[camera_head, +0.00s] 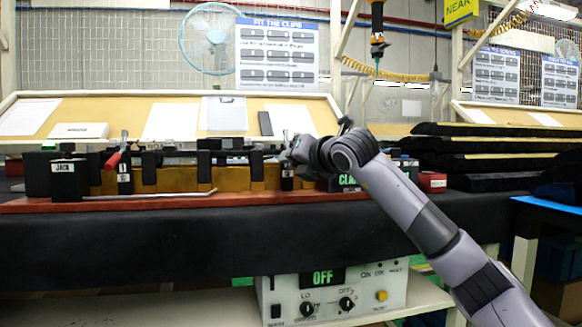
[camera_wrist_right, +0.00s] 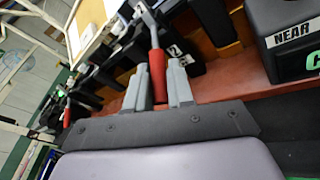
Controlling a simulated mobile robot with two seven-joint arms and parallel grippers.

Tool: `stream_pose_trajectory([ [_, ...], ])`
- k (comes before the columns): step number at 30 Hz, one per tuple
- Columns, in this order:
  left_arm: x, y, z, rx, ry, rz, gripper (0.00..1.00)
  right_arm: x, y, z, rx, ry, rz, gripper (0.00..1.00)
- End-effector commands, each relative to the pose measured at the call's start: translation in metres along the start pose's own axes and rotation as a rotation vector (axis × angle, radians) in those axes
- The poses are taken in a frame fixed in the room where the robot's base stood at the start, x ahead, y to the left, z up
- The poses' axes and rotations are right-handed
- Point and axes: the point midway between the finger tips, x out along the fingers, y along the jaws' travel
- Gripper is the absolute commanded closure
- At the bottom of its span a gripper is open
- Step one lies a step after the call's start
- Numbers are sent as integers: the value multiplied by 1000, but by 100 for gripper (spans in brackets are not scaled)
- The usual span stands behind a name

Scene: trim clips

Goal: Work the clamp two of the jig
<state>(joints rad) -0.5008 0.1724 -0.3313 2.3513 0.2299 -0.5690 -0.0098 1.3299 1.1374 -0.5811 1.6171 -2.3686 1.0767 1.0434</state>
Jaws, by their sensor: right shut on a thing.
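The jig (camera_head: 200,180) lies along the red board on the bench in the head view. Clamp two (camera_head: 287,177) stands near its right end, partly covered by my right gripper (camera_head: 292,157). In the right wrist view, clamp two's red handle (camera_wrist_right: 157,72) is between the two grey fingers of my right gripper (camera_wrist_right: 158,88), which is shut on it. A black block with the number 2 (camera_wrist_right: 174,50) is right beside the handle. Clamp one (camera_head: 124,172), with a red handle tilted to the left, stands at the jig's left. My left gripper is not in view.
A black JACK block (camera_head: 68,179) stands at the left end. A dark box with green lettering (camera_wrist_right: 292,40) is close to the right of my gripper. A control box reading OFF (camera_head: 332,290) is below the bench. Black trim pieces (camera_head: 490,160) are stacked at right.

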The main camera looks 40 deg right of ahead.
Motion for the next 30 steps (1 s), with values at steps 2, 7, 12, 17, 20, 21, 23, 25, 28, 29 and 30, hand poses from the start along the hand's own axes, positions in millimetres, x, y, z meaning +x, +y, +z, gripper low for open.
stream_pose_trajectory([
  [2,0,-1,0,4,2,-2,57,1,-1,0,-2,-3,0,100],
  [7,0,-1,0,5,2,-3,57,1,-1,0,-3,-4,-1,100],
  [12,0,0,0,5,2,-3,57,1,-1,0,-3,-3,-1,68],
  [17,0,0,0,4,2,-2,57,1,-1,0,-3,-3,-1,57],
  [20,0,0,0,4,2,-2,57,1,-1,0,-3,-3,0,57],
  [21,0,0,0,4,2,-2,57,0,-1,0,-2,-3,0,57],
  [23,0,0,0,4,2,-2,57,-1,-1,0,-3,-3,0,57],
  [25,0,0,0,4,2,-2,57,-4,-1,0,-3,-4,0,57],
  [28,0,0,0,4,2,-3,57,-14,-1,0,-5,-5,0,57],
  [29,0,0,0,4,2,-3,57,-18,-1,0,-5,-4,-1,57],
  [30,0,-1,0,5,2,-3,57,-24,-1,0,-5,-5,-1,57],
])
